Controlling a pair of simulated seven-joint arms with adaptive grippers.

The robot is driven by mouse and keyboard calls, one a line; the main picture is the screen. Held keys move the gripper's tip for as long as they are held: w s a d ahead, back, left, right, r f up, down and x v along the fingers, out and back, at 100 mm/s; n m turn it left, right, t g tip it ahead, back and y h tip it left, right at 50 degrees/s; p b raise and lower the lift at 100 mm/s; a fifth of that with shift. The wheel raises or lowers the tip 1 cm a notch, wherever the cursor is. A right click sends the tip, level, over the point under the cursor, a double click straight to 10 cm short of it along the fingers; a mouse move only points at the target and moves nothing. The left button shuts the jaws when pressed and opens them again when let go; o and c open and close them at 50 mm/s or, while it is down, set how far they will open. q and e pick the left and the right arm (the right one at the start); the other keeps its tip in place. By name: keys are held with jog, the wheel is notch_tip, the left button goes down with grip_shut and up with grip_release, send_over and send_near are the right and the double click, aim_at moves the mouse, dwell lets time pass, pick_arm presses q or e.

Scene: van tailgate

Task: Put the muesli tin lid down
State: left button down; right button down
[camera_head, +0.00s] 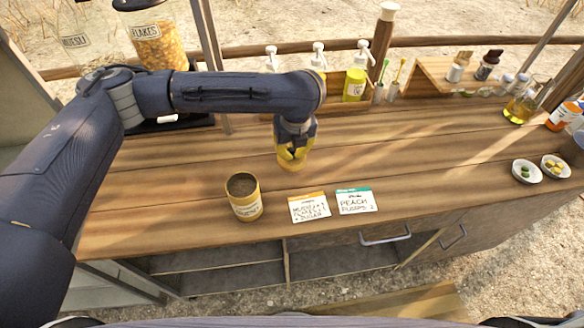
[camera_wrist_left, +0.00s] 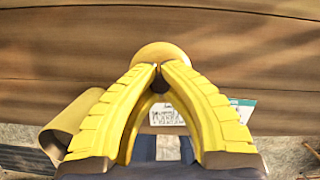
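The muesli tin (camera_head: 244,205) stands upright and open near the counter's front edge, with brown contents showing; its side also shows at the left of the left wrist view (camera_wrist_left: 68,125). My left gripper (camera_head: 293,160) points down over the counter, behind and right of the tin. Its yellow fingers (camera_wrist_left: 160,68) come together at the tips on the lid (camera_wrist_left: 160,52), a round tan-yellow disc. The fingers hide part of the lid. I cannot tell whether the lid touches the counter. My right gripper is not in view.
Two label cards, one orange-topped (camera_head: 309,207) and one green-topped (camera_head: 356,201), lie right of the tin. Two small bowls (camera_head: 526,171) sit at the right. The counter's middle right is clear.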

aim_at(291, 173)
pick_arm(q)
jog(key=shift+s+f+x, duration=0.1)
jog(key=shift+s+x, duration=0.2)
jog(key=shift+x, duration=1)
jog(key=shift+s+f+x, duration=0.1)
jog(key=shift+s+x, duration=0.2)
jog(key=shift+x, duration=0.95)
jog(key=shift+s+x, duration=0.25)
jog(key=shift+x, duration=1.05)
jog(key=shift+d, duration=0.2)
jog(key=c, duration=1.6)
grip_release()
jog(key=shift+f, duration=0.1)
jog(key=v, duration=1.2)
